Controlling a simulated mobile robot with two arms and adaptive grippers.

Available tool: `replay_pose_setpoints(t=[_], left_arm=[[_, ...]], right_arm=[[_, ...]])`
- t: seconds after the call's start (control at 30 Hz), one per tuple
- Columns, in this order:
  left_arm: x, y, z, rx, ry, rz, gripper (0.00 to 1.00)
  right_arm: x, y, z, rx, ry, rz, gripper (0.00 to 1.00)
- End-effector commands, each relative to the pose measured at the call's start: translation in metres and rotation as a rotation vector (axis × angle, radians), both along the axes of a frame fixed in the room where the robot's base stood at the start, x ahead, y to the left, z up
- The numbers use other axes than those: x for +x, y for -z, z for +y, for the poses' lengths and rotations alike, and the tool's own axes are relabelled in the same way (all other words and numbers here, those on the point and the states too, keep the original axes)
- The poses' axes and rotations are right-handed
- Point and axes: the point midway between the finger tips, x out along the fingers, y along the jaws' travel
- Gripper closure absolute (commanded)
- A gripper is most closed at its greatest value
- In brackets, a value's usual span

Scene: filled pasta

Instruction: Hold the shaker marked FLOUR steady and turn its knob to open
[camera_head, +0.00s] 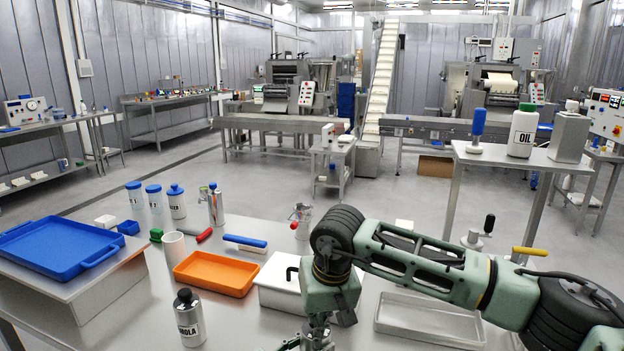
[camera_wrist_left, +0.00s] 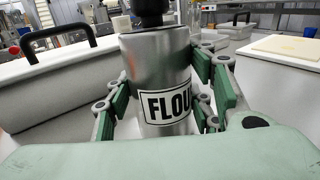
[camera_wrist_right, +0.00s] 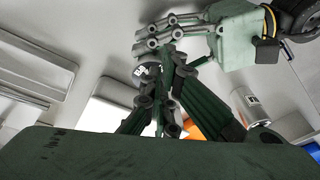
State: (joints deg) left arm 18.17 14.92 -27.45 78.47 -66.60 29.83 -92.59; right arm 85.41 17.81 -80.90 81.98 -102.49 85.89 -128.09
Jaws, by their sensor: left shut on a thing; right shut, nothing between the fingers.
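The shaker marked FLOUR (camera_wrist_left: 158,75) is a steel cylinder with a white label and a black top (camera_wrist_left: 150,10), cut off by the frame edge. My left gripper (camera_wrist_left: 166,100) is shut around its body, a finger on each side, and it looks upright. In the head view, my right gripper (camera_head: 318,338) hides the shaker.
On the table are a blue tray (camera_head: 60,248), an orange tray (camera_head: 215,273), a white lidded box (camera_head: 280,290) and a grey metal tray (camera_head: 430,320). A black-capped shaker (camera_head: 189,320) stands at the front. Blue-capped shakers (camera_head: 176,203) stand farther back.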

Motion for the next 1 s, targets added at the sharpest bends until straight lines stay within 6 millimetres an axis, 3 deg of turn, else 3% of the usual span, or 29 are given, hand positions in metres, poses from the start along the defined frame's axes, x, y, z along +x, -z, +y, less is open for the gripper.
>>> replay_pose_setpoints(t=[1.0], left_arm=[[-0.001,0.003,0.0,0.001,0.003,0.004,0.88]], right_arm=[[0.004,0.007,-0.019,-0.012,0.009,0.006,1.0]])
